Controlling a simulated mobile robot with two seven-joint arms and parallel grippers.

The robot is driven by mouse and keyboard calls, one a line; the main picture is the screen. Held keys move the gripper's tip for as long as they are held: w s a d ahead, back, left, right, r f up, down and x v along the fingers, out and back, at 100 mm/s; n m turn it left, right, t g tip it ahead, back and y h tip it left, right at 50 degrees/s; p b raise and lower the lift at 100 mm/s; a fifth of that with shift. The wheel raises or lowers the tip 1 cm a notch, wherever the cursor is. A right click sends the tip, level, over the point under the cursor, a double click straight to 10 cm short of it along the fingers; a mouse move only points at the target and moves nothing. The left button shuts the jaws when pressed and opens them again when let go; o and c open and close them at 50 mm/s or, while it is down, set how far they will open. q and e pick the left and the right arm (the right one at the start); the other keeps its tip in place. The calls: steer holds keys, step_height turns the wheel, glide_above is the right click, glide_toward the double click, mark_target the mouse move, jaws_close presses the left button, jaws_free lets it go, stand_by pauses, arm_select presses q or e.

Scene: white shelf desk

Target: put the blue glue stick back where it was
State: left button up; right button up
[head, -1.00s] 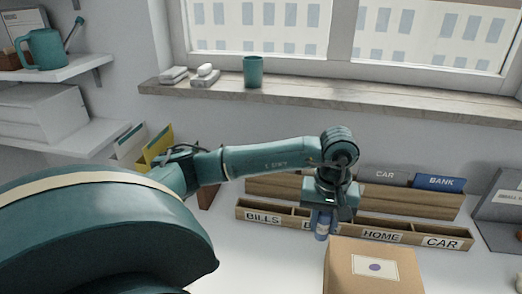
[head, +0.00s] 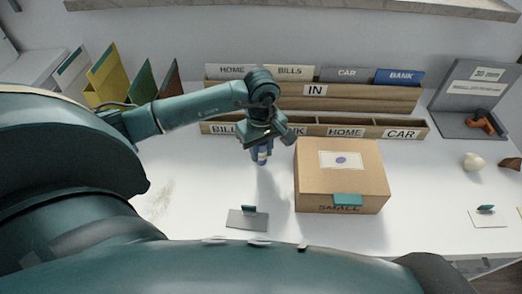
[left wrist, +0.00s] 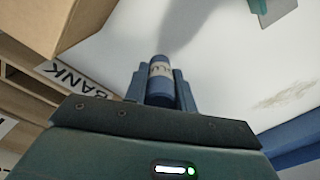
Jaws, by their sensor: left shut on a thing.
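My left gripper (head: 261,153) is shut on the blue glue stick (left wrist: 160,72), which has a pale label band and shows between the two fingers in the left wrist view. In the head view the gripper points down above the white desk (head: 200,190), left of the cardboard box and in front of the labelled wooden sorter. The glue stick is mostly hidden by the fingers in the head view. My right gripper is not in view.
A cardboard box (head: 345,190) marked SMALL stands right of the gripper. The wooden sorter (head: 365,122) is behind it. A grey pad (head: 247,222) with a small teal piece lies in front. A grey stand (head: 470,105) is at the right.

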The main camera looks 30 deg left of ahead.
arm_select(q)
steer(key=shift+f, duration=0.6)
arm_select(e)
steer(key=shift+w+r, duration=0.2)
arm_select(q)
steer(key=shift+f, duration=0.25)
steer(key=o, duration=1)
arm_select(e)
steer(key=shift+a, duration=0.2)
